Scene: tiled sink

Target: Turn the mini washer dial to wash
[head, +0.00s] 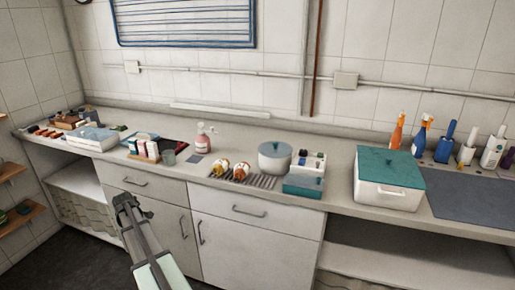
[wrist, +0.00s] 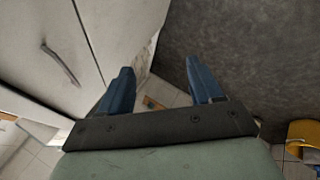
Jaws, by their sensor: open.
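My gripper (head: 127,200) is in front of the left cabinet doors, below the counter top, in the head view. In the wrist view its two blue fingers (wrist: 158,78) are apart with nothing between them. A white box with a teal lid (head: 388,184) stands on the right part of the counter. A smaller teal and white unit (head: 304,184) stands near the middle. I cannot tell which of these, if either, is the mini washer, and no dial can be made out. My gripper touches neither.
The counter (head: 335,185) also holds a round lidded pot (head: 274,160), a pink pump bottle (head: 203,138), two small figures on a rack, and several spray bottles at right. A cabinet handle (wrist: 60,64) is close on the left in the wrist view. The dark floor is open.

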